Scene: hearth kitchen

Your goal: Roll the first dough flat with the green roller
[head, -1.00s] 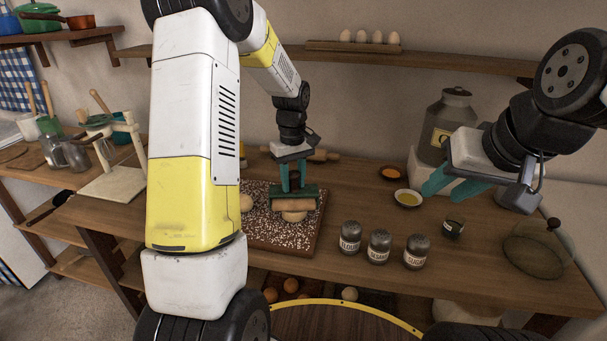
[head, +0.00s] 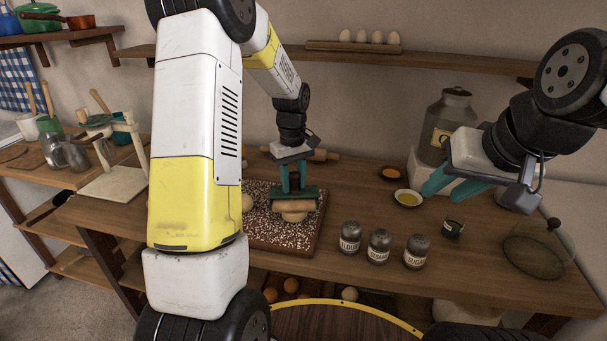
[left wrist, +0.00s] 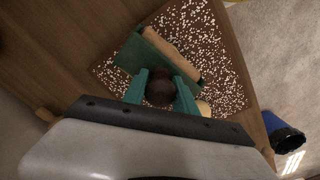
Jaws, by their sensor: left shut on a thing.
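The green roller (head: 308,192) has a green frame and a pale wooden cylinder (head: 294,206). My left gripper (head: 292,188) is shut on it from above; in the left wrist view its teal fingers close on a dark round knob (left wrist: 160,92) of the roller. A pale dough piece (head: 295,217) sits under the front of the cylinder on a flour-speckled board (head: 275,235); I cannot tell whether they touch. A second dough piece (head: 247,202) lies on the board's left, partly hidden by my left arm. My right gripper (head: 452,183) is open and empty above the counter's right side.
Three labelled shakers (head: 379,246) stand right of the board. A small bowl (head: 408,198), a dark cup (head: 453,228) and a glass lid (head: 540,246) are farther right. A wooden rolling pin (head: 320,155) lies behind the board. A stand (head: 115,184) is at left.

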